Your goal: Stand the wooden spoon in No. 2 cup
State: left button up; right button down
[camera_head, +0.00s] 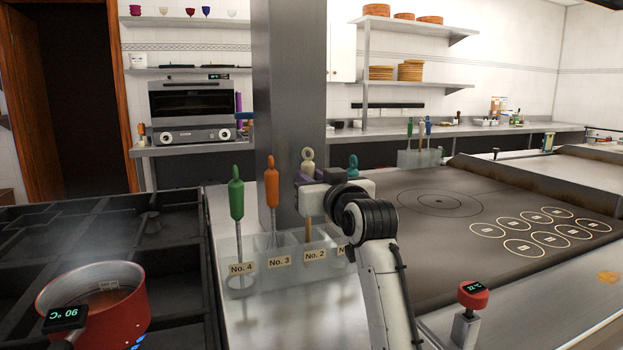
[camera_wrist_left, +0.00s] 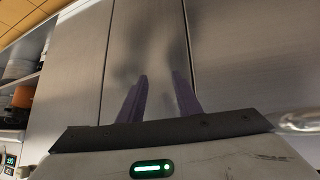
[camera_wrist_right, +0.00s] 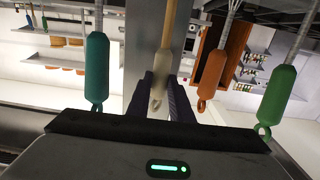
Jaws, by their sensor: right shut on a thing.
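The wooden spoon (camera_head: 308,230) is upright, its cream handle end rising above my right gripper (camera_head: 310,178), which is shut on the handle. In the right wrist view the handle (camera_wrist_right: 157,92) sits between the two purple fingers (camera_wrist_right: 162,90). The spoon's shaft runs down to the clear No. 2 cup (camera_head: 316,255); I cannot tell how deep its lower end is or whether it touches the bottom. My left gripper (camera_wrist_left: 160,76) is open and empty in front of steel panels, and is not in the head view.
The cup row also has No. 4 (camera_head: 240,268) with a green-handled tool (camera_head: 236,195) and No. 3 (camera_head: 279,262) with an orange-handled tool (camera_head: 271,185). A teal-handled tool (camera_wrist_right: 97,68) stands on the other side. A red pot (camera_head: 95,310) sits at left; a griddle (camera_head: 450,225) lies at right.

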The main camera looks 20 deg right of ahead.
jog(key=shift+f, duration=0.65)
jog(key=c, duration=1.5)
grip_release()
jog(key=s, duration=1)
jog(key=shift+s, duration=0.2)
jog(key=shift+d, duration=0.1)
